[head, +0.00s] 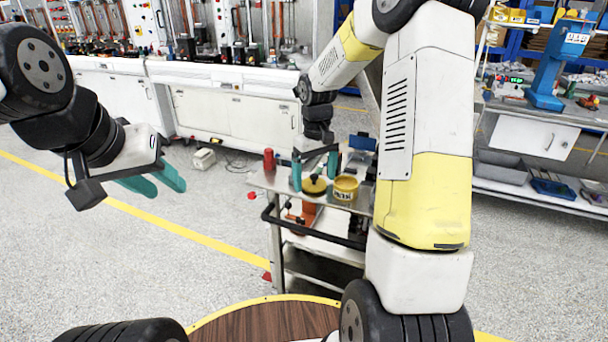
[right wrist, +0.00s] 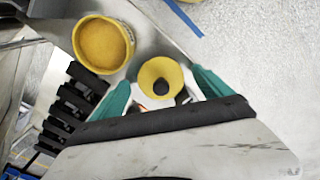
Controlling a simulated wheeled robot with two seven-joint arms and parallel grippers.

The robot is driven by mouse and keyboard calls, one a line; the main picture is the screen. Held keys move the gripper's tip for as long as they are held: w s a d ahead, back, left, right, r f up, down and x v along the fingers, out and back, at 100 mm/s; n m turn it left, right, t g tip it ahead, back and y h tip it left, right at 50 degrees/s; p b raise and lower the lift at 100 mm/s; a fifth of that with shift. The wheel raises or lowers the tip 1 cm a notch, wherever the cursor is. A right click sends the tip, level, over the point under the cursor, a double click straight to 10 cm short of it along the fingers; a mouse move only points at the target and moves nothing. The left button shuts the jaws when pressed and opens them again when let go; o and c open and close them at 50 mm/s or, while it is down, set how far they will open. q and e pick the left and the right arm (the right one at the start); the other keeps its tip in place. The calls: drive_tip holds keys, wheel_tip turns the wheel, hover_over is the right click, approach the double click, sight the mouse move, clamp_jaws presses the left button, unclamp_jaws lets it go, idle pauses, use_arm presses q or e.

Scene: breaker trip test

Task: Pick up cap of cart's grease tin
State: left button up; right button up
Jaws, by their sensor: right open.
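The cap (head: 314,187) is a yellow disc with a dark knob on the cart top, left of the yellow grease tin (head: 346,190). The tin stands upright and its yellow inside shows in the right wrist view (right wrist: 102,45). My right gripper (head: 314,172) is open over the cap, one teal finger on each side. In the right wrist view the cap (right wrist: 158,72) shows between the fingers, with visible gaps.
The cart (head: 262,181) has a black handle rail (head: 320,232) in front. A red cylinder (head: 269,160) stands at its back left and a blue item (head: 362,143) at its back right. White cabinets (head: 230,105) line the back. The floor left of the cart is mostly clear.

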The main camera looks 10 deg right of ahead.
drive_tip(key=shift+f, duration=0.45)
drive_tip(key=shift+c, duration=0.2)
drive_tip(key=c, duration=1.4)
drive_tip(key=shift+o, duration=0.2)
drive_tip(key=shift+r, duration=0.1)
